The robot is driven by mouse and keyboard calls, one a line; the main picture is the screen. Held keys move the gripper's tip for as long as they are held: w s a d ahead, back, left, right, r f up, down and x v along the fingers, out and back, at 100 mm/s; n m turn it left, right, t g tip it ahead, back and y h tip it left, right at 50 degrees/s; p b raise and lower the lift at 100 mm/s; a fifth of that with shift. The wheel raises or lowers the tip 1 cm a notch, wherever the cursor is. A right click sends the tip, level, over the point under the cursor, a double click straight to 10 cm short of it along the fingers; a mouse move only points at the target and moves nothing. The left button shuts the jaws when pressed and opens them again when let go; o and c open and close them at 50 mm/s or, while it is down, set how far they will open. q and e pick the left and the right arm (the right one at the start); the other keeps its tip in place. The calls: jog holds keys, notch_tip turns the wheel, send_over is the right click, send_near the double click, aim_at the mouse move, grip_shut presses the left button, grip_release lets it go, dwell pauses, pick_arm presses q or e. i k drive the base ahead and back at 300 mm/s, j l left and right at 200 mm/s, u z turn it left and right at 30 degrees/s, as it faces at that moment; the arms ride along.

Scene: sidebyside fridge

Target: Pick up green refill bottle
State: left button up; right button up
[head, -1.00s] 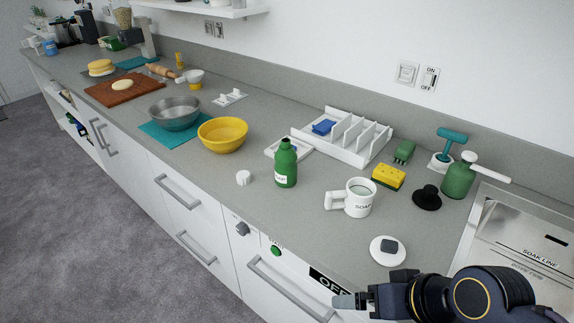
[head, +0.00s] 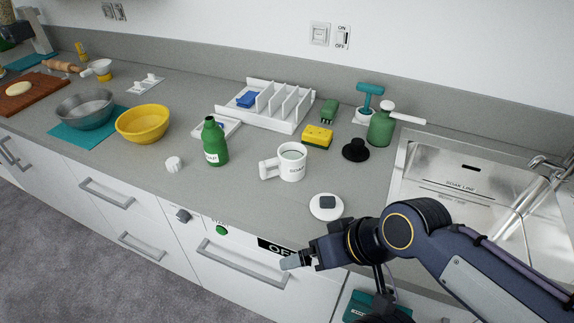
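The green refill bottle (head: 217,146) stands upright and uncapped on the grey counter, with a white label on its front. A small white cap (head: 174,163) lies to its left. My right gripper (head: 291,263) is in front of the counter's front edge, to the right of and nearer than the bottle, clear of it. Its fingertips point left and overlap in this view, so their gap cannot be judged. Nothing shows held in it. My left gripper is out of view.
A white soap mug (head: 292,164) stands right of the bottle, a white tray (head: 228,128) behind it, a yellow bowl (head: 143,122) left. A white rack (head: 271,118), sponge (head: 317,137), green pump bottle (head: 382,128) and sink (head: 447,193) lie further back or right. Counter before the bottle is clear.

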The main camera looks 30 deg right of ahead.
aim_at(214, 145)
jog(key=i+j, duration=0.3)
jog(key=j, duration=0.15)
jog(key=i+j, duration=0.3)
jog(key=j, duration=0.2)
jog(key=i+l+z, duration=0.05)
